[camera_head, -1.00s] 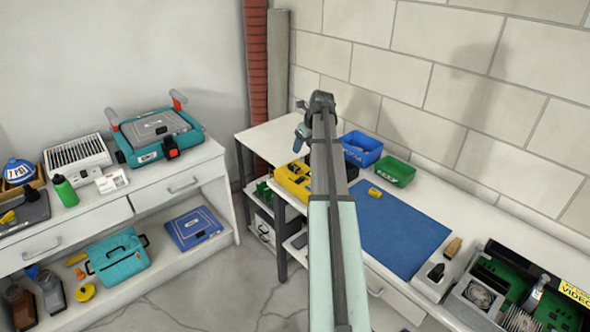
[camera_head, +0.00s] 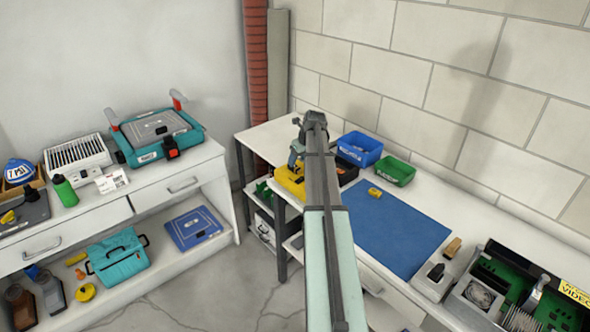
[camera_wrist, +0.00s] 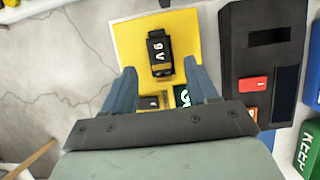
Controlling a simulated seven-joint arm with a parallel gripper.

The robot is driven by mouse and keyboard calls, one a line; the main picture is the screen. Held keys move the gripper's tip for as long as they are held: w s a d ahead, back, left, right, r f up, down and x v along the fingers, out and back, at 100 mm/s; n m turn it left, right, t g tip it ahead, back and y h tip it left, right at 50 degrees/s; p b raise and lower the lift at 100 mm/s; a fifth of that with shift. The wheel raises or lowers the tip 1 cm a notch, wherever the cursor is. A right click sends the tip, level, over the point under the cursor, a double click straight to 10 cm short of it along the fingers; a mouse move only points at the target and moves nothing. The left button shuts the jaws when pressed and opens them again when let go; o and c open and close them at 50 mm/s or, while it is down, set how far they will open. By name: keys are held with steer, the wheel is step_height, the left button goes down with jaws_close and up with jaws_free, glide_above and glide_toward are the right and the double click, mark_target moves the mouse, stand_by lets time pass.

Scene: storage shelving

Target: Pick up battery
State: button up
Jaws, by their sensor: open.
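The battery (camera_wrist: 160,52), a small black block with yellow marks and "9V" lettering, lies on a yellow tray (camera_wrist: 127,43) in the wrist view. My gripper (camera_wrist: 158,78) is open, its two blue-grey fingers pointing toward the battery, one on each side of its near end. The battery is not between closed jaws, and the height gap is hard to judge. Other small dark items show in the tray between the fingers, partly hidden by my gripper. In the head view my gripper (camera_head: 297,158) is over the yellow tray (camera_head: 289,183) on the right-hand bench; the battery cannot be made out there.
A black case (camera_wrist: 266,40) with orange and red parts sits right beside the tray. Blue (camera_head: 360,149) and green (camera_head: 395,171) bins stand behind, against the wall. A blue mat (camera_head: 395,232) with a small yellow item covers the bench's middle. The bench's left edge is close to the tray.

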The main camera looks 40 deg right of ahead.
mark_target(295, 167)
steer(key=x, duration=0.4)
steer(key=shift+w+f, duration=0.1)
steer(key=shift+w, duration=0.05)
jaws_close()
stand_by(0.4)
